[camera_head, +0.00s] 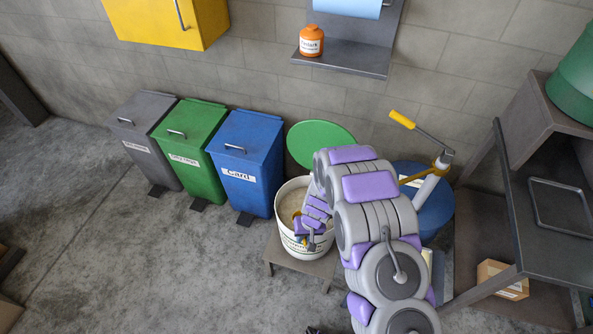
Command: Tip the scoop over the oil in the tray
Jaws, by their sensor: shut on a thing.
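My gripper (306,232) is down at the mouth of a white bucket (290,250) of pale granules (330,200), which stands on a low stand. The gripper is shut on a small yellow-orange scoop (298,227), seen only in part at the bucket's left inside. My fingers and arm hide most of the scoop, and I cannot tell whether it holds granules. I cannot make out any oil, nor a tray that holds it.
Grey (146,135), green (188,148) and blue (246,165) bins stand left of the bucket. A green lid (320,143) leans on the wall. A blue drum (437,212) with a pump and a dark bench (525,235) are on the right.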

